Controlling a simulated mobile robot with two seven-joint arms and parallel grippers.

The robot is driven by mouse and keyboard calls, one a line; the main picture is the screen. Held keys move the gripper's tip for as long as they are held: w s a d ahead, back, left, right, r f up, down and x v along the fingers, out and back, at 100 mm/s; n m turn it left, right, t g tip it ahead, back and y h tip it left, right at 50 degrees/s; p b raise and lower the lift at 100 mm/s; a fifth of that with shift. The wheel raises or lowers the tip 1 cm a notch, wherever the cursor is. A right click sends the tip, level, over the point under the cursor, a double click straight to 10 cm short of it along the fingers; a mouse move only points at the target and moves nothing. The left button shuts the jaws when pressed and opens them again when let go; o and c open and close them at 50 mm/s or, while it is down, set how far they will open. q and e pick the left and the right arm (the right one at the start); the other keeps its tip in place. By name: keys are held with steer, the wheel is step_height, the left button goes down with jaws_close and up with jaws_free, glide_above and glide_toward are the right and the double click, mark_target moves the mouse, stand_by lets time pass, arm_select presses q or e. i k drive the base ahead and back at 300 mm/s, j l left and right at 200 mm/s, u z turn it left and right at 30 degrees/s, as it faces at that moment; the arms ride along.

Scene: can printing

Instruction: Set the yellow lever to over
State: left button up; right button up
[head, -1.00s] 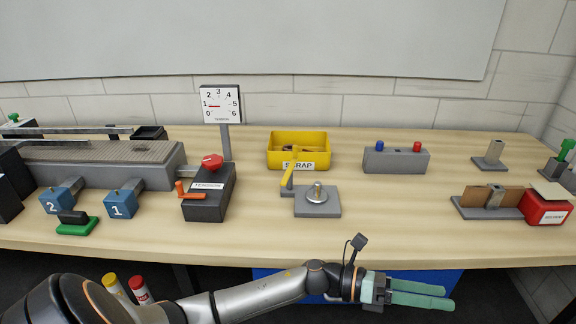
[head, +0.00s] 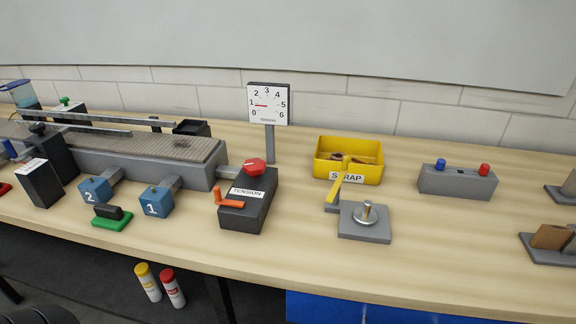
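The yellow lever (head: 333,191) stands at the left back corner of a grey base plate (head: 377,231), right of centre in the head view. Its arm slants upward and to the right, with its upper end in front of the scrap bin's label. A round metal disc with an upright post (head: 367,213) sits on the plate to the lever's right. No "over" marking can be read near the lever. Neither of my grippers is in view.
A black tension box (head: 245,208) with a red knob and orange handle stands left of the lever. The yellow scrap bin (head: 370,172) is close behind it. A grey two-button box (head: 457,182) is to the right. The table front is clear.

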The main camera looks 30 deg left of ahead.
mark_target(330, 197)
steer(key=i+u, duration=0.15)
steer(key=u, duration=0.2)
steer(key=i+j+u, duration=0.1)
steer(key=u, duration=0.25)
steer(key=k+j+z, duration=0.5)
steer(key=i+j, duration=0.05)
steer(key=j, duration=0.05)
